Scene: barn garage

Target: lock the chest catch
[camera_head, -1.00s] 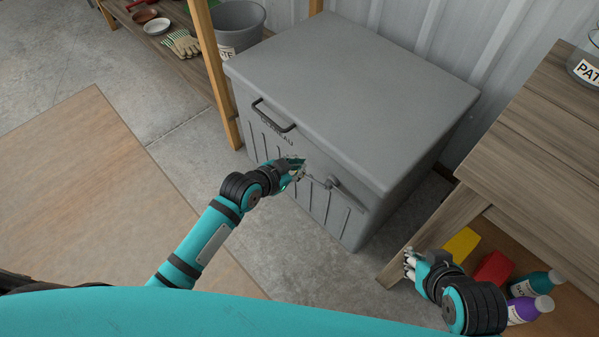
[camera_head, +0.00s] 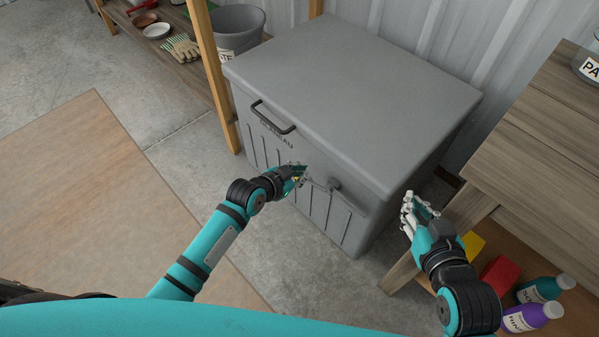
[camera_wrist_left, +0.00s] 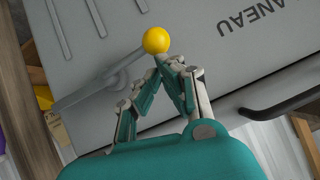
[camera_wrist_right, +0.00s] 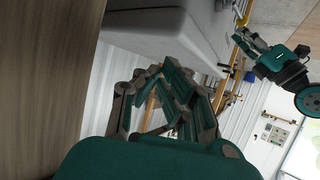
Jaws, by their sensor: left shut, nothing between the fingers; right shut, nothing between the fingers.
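The grey chest (camera_head: 350,95) stands with its lid down. Its catch (camera_head: 334,184) is on the front face, below the lid's edge. In the left wrist view the catch's grey lever (camera_wrist_left: 98,82) runs slantwise to a yellow ball knob (camera_wrist_left: 155,40). My left gripper (camera_head: 301,172) is at the chest front by the knob end. Its fingertips (camera_wrist_left: 168,62) are shut and empty just below the knob; I cannot tell if they touch it. My right gripper (camera_head: 407,207) is shut and empty, in the air between the chest and the wooden bench.
A wooden bench (camera_head: 540,130) stands at the right, with bottles (camera_head: 532,317) and a red block (camera_head: 499,274) on its lower shelf. A black handle (camera_head: 272,118) sticks out of the chest front. A grey bucket (camera_head: 237,28) stands behind left. A wooden tabletop (camera_head: 90,200) fills the left.

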